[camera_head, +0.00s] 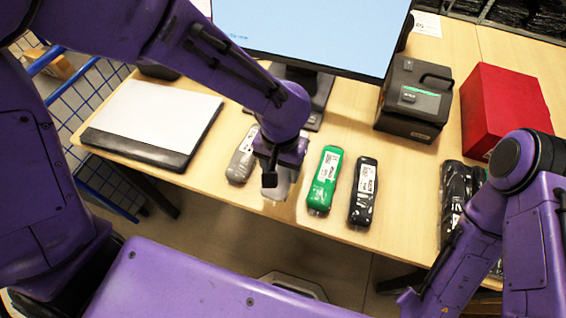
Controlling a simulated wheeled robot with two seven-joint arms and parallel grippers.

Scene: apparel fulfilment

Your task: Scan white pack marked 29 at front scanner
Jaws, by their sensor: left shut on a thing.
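My left gripper (275,182) is at the table's front edge and points down. It is shut on a white pack (279,190), which is mostly hidden behind the gripper. No number can be read on the white pack. A grey pack with a white label (241,158) lies just left of the gripper. A green pack (323,180) and a black pack (363,193) lie to its right. I cannot tell which device is the front scanner. My right arm comes in at the right, but its gripper is not in view.
A flat pad with a light top (150,118) lies at the table's left. A monitor (310,30) stands at the back. A black box-shaped device (414,98) and a red box (503,108) stand at the right. More black packs (456,190) lie near my right arm.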

